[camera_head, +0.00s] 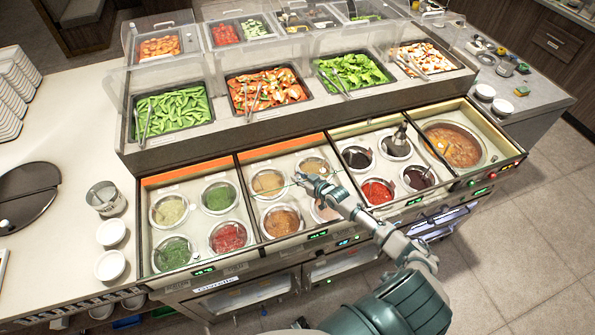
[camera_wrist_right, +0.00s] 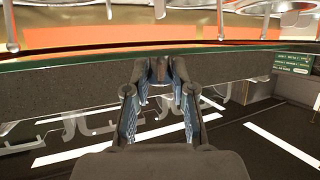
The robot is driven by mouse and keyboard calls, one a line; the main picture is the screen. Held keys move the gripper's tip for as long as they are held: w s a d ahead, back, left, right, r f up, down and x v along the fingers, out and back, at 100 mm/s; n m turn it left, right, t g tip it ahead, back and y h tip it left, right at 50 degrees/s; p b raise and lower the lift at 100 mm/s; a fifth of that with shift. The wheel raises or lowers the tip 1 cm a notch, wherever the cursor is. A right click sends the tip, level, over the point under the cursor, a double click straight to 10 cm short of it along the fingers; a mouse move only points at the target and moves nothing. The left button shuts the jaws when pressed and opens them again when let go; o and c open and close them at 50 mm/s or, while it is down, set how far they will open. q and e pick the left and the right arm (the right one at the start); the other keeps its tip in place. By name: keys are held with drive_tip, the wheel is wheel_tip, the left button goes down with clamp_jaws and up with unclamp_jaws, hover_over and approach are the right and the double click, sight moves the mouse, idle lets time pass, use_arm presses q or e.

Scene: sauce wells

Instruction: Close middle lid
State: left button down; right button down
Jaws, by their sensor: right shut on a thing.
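The sauce counter has several wells in framed sections. The middle section (camera_head: 243,185) holds several pans of tan and orange sauce under an orange back strip. My right gripper (camera_head: 297,178) reaches over this section from the lower right. In the right wrist view my gripper (camera_wrist_right: 160,75) has its fingertips drawn together at a greenish, glass-like edge, which seems to belong to the middle lid (camera_wrist_right: 60,68). The lid is clear and hard to make out in the head view, so its angle cannot be told. My left gripper is not in view.
The section to the right holds dark and red sauces with a ladle (camera_head: 398,137). White bowls (camera_head: 110,265) stand on the left counter.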

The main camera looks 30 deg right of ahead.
drive_tip(key=shift+s, duration=0.15)
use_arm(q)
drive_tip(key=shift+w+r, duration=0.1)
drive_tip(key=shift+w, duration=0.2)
use_arm(e)
drive_tip(key=shift+f, duration=0.1)
drive_tip(key=c, duration=1.2)
unclamp_jaws()
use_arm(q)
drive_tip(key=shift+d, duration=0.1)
use_arm(e)
drive_tip(key=shift+d, duration=0.1)
drive_tip(key=shift+r, duration=0.3)
wheel_tip(320, 180, up, 9)
drive_tip(key=shift+r, duration=0.1)
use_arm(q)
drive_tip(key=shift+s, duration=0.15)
use_arm(e)
drive_tip(key=shift+d, duration=0.1)
